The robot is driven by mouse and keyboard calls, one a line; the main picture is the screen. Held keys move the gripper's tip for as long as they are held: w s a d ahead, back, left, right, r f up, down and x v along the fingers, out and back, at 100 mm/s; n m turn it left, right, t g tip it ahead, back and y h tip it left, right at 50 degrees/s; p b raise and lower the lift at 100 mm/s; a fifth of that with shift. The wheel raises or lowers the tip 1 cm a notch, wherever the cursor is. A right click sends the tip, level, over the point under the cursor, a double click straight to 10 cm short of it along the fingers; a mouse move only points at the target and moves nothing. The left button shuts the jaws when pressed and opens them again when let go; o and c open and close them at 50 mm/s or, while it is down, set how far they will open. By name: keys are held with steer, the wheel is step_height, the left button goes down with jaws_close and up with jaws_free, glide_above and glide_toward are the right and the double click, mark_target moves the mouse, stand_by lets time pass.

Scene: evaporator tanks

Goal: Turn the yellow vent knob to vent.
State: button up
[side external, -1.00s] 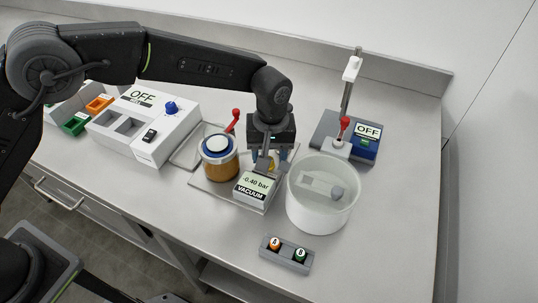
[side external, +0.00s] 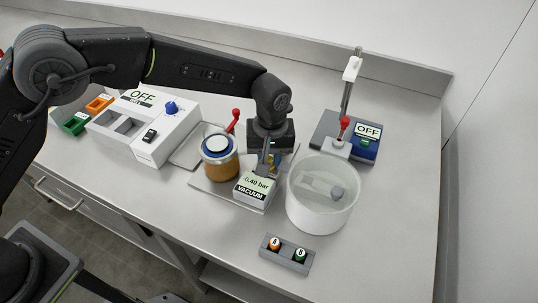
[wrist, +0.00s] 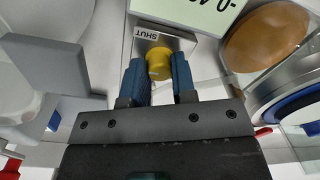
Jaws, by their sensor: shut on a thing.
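The yellow vent knob (wrist: 159,64) sits on a pale block in the wrist view, with a SHUT label (wrist: 152,35) beside it. The blue fingers of my gripper (wrist: 158,69) are closed on the knob from both sides. In the side view my gripper (side external: 270,161) points down behind the vacuum display (side external: 256,184), which reads -0.40 bar. The knob is mostly hidden by the fingers there.
An amber jar with a blue-and-white lid (side external: 220,160) stands just left of my gripper. A white tub (side external: 318,205) is close on the right. A red-handled lever (side external: 233,120) rises behind the jar. The front counter is mostly clear around a small grey holder (side external: 287,255).

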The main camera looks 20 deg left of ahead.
mark_target(271, 159)
steer(key=shift+n, duration=1.5)
steer(key=o, duration=0.9)
step_height(271, 159, up, 14)
steer(key=shift+w+d+f, duration=0.1)
steer(key=shift+w+d, duration=0.05)
